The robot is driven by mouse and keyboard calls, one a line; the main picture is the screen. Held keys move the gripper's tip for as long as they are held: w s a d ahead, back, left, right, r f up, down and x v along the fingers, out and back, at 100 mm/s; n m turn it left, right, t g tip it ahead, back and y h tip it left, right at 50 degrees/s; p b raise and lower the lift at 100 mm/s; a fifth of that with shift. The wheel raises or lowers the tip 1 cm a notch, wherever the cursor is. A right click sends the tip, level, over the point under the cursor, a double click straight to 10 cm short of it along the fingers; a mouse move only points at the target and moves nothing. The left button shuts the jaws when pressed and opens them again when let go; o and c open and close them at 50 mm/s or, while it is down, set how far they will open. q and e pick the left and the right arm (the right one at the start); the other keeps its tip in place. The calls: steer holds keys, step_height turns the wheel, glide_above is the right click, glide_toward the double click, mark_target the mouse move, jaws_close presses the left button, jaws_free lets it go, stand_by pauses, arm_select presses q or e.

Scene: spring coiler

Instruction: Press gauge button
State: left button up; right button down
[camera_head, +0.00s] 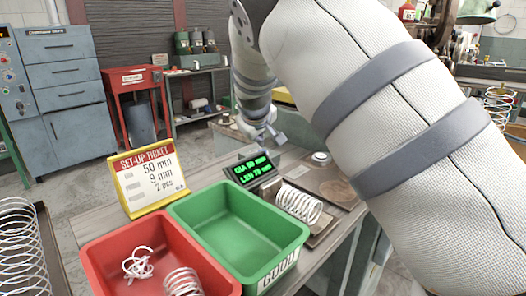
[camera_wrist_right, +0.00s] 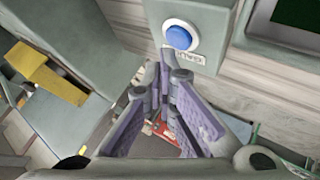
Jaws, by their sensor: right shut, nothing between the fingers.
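In the right wrist view a round blue button (camera_wrist_right: 179,36) in a white ring sits on a grey box (camera_wrist_right: 207,15) with a partly readable "GAU…" label. My right gripper (camera_wrist_right: 164,62) is shut and empty, its tips just below the button in the picture; I cannot tell if they touch the box. A coil spring (camera_head: 298,203) lies right of the display. My left gripper is not in view.
A green bin (camera_head: 190,212) and a red bin (camera_head: 100,262) with springs stand at the bench front. A yellow-framed set-up ticket (camera_head: 150,180) stands behind them. My right arm covers much of the right side. A tray of large coils (camera_head: 48,250) is at left.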

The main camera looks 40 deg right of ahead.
steer(key=shift+r, duration=0.1)
steer(key=shift+r, duration=2.5)
